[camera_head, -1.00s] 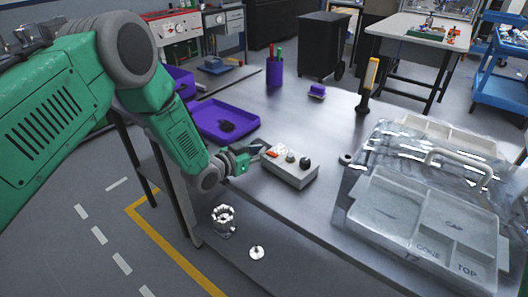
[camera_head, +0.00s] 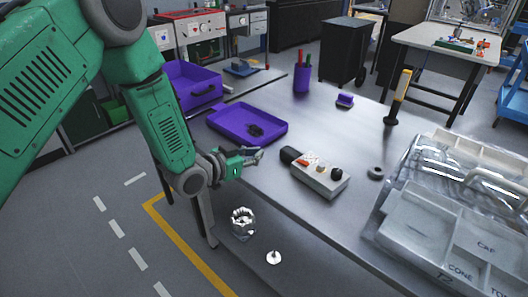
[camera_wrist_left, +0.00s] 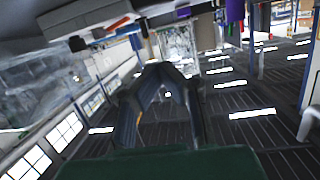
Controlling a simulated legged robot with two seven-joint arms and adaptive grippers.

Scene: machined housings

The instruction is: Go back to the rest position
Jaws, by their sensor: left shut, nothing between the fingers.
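My left gripper (camera_head: 252,156) is at the end of the green arm coming in from the left in the head view. It is above the near left edge of the metal table (camera_head: 290,200), between the purple tray and the grey control box (camera_head: 320,175), apart from both. In the left wrist view its dark fingers (camera_wrist_left: 165,80) come together at the tips with nothing between them. My right gripper is not in either view.
A purple tray (camera_head: 230,118) with a dark part lies beyond the gripper. A clear-lidded compartment case (camera_head: 440,215) stands at the right. A yellow-handled tool (camera_head: 398,95) and a purple cup (camera_head: 302,80) stand farther back. A metal housing (camera_head: 242,222) is on the lower shelf.

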